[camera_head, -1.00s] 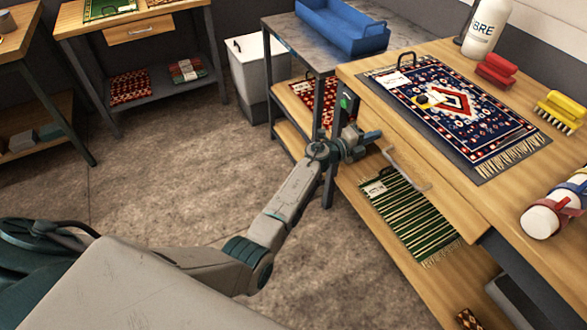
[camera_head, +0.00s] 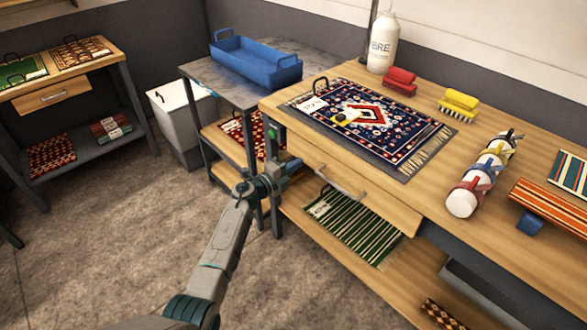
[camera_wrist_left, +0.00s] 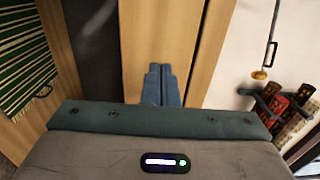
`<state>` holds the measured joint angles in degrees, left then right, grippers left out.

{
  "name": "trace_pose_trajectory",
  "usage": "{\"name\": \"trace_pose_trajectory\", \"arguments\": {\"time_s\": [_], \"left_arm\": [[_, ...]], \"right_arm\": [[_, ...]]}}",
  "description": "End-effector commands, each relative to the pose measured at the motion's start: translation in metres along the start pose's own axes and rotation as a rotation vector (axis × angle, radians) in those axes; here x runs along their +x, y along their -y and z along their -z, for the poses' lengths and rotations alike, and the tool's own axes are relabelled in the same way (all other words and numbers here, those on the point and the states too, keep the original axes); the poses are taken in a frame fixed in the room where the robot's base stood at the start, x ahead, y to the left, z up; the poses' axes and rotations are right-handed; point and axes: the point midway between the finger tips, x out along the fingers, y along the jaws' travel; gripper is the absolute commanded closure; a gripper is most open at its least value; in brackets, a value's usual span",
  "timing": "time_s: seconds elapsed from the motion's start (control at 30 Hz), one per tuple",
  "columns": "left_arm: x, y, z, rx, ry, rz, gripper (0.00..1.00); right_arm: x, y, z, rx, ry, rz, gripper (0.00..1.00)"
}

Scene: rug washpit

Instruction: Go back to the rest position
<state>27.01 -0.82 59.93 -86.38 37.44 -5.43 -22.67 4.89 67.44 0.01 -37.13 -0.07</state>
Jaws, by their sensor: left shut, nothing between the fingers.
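My left gripper (camera_head: 283,165) is in front of the wooden workbench (camera_head: 240,105), near the left end of its drawer front. In the left wrist view its two blue fingers (camera_wrist_left: 161,84) lie together, with nothing between them. The wooden drawer (camera_head: 345,187) with a metal handle is just right of the gripper in the head view. My left arm reaches up from the bottom of the head view. My right gripper is in neither view.
A patterned rug (camera_head: 375,122) lies on the bench, with a white bottle (camera_head: 383,45), red brush (camera_head: 400,82) and yellow brush (camera_head: 459,102) behind. A green striped rug (camera_head: 350,228) lies on the lower shelf. A metal table holds a blue tub (camera_head: 255,65). Floor at left is clear.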

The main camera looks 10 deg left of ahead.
Motion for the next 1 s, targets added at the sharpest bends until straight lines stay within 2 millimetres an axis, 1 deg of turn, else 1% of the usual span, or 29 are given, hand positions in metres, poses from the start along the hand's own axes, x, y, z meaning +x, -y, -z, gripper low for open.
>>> {"name": "trace_pose_trajectory", "arguments": {"time_s": [0.03, 0.1, 0.2, 0.33, 0.5, 0.67, 0.73, 0.77, 0.87, 0.97, 1.0], "left_arm": [[-0.017, -0.002, 0.001, 0.001, 0.001, -0.003, 1.00], [-0.034, -0.002, 0.001, 0.000, 0.001, -0.004, 1.00], [-0.057, -0.003, 0.001, 0.001, 0.000, -0.004, 1.00], [-0.079, -0.003, 0.002, 0.000, -0.001, -0.005, 1.00], [-0.094, -0.003, 0.002, 0.000, -0.001, -0.004, 1.00], [-0.098, -0.003, 0.002, -0.002, -0.001, -0.004, 1.00], [-0.099, -0.006, 0.002, -0.014, 0.006, -0.003, 1.00], [-0.101, -0.009, 0.001, -0.029, 0.015, -0.003, 1.00], [-0.116, -0.037, -0.002, -0.135, 0.088, -0.001, 1.00], [-0.149, -0.089, -0.007, -0.328, 0.236, -0.010, 1.00], [-0.166, -0.113, -0.009, -0.412, 0.306, -0.020, 1.00]], "right_arm": [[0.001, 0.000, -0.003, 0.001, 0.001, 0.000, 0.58], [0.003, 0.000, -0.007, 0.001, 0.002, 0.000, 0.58], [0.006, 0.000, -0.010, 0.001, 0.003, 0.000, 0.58], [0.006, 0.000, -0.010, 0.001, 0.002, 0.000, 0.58], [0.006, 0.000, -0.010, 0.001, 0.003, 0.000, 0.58], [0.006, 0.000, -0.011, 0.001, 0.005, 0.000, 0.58], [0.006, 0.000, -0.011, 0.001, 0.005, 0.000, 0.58], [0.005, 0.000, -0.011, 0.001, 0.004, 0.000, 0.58], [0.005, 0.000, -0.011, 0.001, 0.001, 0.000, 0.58], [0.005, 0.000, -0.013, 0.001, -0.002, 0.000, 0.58], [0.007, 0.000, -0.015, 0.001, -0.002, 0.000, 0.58]]}}
